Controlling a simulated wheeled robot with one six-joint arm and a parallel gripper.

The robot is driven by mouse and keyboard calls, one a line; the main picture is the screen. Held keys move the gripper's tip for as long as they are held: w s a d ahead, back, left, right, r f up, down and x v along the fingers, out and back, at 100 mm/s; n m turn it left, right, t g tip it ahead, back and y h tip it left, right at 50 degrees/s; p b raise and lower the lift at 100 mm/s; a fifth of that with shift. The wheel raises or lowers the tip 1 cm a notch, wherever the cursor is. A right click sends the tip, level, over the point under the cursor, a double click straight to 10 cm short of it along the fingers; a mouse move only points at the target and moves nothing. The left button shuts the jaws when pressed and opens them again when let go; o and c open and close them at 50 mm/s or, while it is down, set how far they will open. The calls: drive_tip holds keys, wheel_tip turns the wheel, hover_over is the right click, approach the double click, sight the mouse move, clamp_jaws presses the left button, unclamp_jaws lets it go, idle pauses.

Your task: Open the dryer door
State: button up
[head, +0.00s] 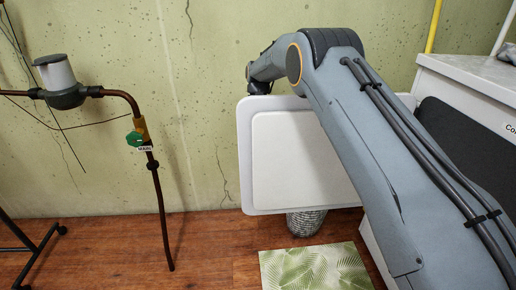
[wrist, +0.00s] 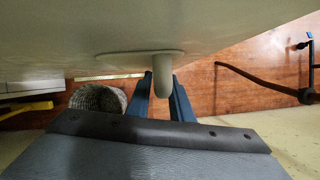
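The dryer door (head: 300,155) is a white panel standing swung out to the left of the dryer (head: 465,82), its raised inner face toward me. My arm reaches over its top edge. In the head view my fingers are hidden behind the door. In the wrist view the door's face (wrist: 80,35) fills the top, and a short pale handle (wrist: 162,72) sticks out from an oval base. The two dark blue fingers of my gripper (wrist: 163,90) lie on either side of the handle, which fills the gap between them. The gripper looks shut on it.
A leaf-patterned mat (head: 315,268) lies on the wood floor. Floor between pipe and door is clear.

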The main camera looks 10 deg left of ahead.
drive_tip(key=shift+o, duration=1.1)
drive_tip(key=v, duration=0.7)
drive_tip(key=shift+r, duration=0.35)
drive_tip(key=shift+w+d, duration=0.1)
drive_tip(key=shift+w, duration=0.1)
